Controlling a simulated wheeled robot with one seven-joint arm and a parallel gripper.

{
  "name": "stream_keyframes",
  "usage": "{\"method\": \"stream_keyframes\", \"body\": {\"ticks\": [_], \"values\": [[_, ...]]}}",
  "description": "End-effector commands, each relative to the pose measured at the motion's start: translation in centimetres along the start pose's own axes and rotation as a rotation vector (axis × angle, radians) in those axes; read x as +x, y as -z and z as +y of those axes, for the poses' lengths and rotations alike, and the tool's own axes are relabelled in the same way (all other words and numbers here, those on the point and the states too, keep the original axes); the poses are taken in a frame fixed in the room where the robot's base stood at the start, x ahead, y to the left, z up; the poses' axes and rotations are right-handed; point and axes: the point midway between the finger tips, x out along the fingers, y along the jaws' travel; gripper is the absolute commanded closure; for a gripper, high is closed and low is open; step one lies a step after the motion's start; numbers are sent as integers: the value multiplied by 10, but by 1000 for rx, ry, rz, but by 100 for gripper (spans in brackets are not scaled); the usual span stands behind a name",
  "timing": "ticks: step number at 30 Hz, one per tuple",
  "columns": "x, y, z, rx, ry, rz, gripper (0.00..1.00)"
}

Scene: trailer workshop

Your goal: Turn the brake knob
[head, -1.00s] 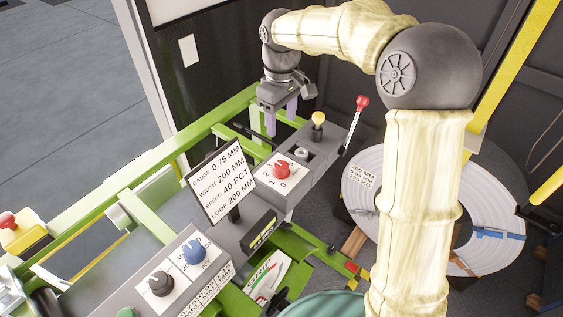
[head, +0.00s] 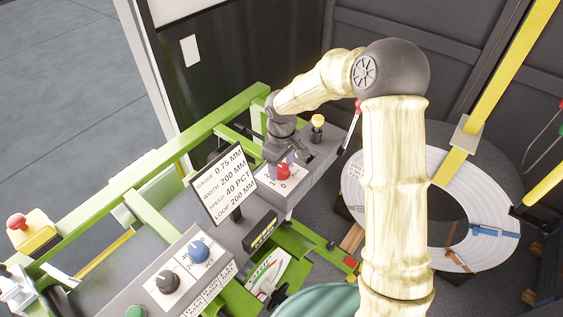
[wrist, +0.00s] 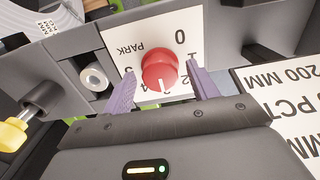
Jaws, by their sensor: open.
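The red knob (head: 283,173) sits on a white dial plate marked with numbers, on the grey console. In the wrist view the red knob (wrist: 160,70) has a white pointer line towards the bottom of the picture, and the dial plate (wrist: 195,45) shows "0" and "PARK". I take this for the brake knob, though no brake label is readable. My gripper (head: 280,159) is open just over it. In the wrist view its purple fingers stand on either side of the knob, with a gap visible at each side. The fingers hide some dial marks.
A sign (head: 222,185) stands close to the left of my gripper. A yellow-topped lever (head: 317,121) is behind the knob. A blue knob (head: 198,250) and a black knob (head: 167,281) are at the front. A large coil (head: 497,235) lies to the right.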

Motion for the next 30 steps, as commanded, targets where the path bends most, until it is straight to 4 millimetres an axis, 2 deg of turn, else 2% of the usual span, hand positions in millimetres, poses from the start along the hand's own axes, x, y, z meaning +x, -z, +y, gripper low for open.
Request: {"method": "stream_keyframes", "body": {"ticks": [8,15,30], "values": [[2,-1,1,2,-1,0,41],[2,0,1,1,-1,0,86],[2,1,0,77,-3,2,86]]}}
